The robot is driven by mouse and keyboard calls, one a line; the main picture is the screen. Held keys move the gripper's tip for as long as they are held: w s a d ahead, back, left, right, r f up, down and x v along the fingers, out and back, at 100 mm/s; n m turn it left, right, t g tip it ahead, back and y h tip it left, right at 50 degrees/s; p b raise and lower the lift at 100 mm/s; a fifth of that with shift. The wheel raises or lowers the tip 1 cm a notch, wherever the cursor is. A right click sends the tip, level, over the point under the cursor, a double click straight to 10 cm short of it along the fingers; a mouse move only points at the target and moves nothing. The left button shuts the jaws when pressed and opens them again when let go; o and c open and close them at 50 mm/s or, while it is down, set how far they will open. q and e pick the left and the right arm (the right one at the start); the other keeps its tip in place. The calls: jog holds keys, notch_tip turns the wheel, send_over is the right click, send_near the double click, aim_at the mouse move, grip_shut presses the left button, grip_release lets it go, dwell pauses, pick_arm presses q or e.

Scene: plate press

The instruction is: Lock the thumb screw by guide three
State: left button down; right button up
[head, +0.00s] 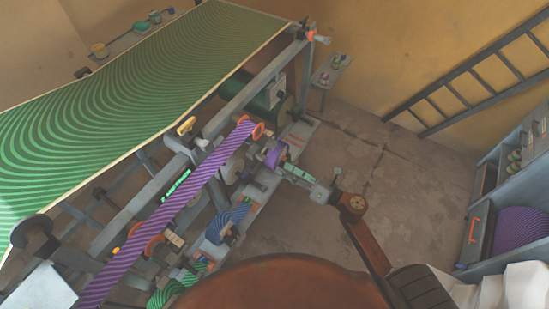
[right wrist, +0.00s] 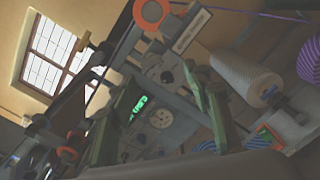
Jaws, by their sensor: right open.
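Orange-rimmed guides sit along the purple striped strip (head: 190,181): one guide (head: 250,128) is at its upper end and another guide (head: 148,238) is lower left. I cannot tell which is guide three, and I cannot pick out its thumb screw. My right gripper (head: 287,168) reaches in from the right, close to a small purple roll (head: 273,153) on the press side. In the right wrist view my right gripper (right wrist: 162,75) has its green fingers apart with nothing held between them. Beyond them is a grey panel with dials and a lit green display (right wrist: 138,108). My left gripper is out of view.
A wide green striped sheet (head: 130,85) covers the upper left of the press. A grey shelf unit (head: 513,180) with a purple roll (head: 520,228) stands at the right. A ladder (head: 480,75) hangs on the wall. The floor (head: 345,140) beyond my right arm is largely clear.

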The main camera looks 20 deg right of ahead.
aim_at(265, 159)
jog(key=shift+n, duration=0.5)
jog(key=x, duration=0.5)
jog(key=r+x, duration=0.1)
jog(key=x, duration=0.2)
jog(key=shift+s+a, duration=0.15)
jog(key=shift+a, duration=0.4)
jog(key=c, duration=1.1)
jog(key=shift+d, duration=0.2)
jog(key=shift+c, duration=0.3)
jog(key=shift+p, duration=0.35)
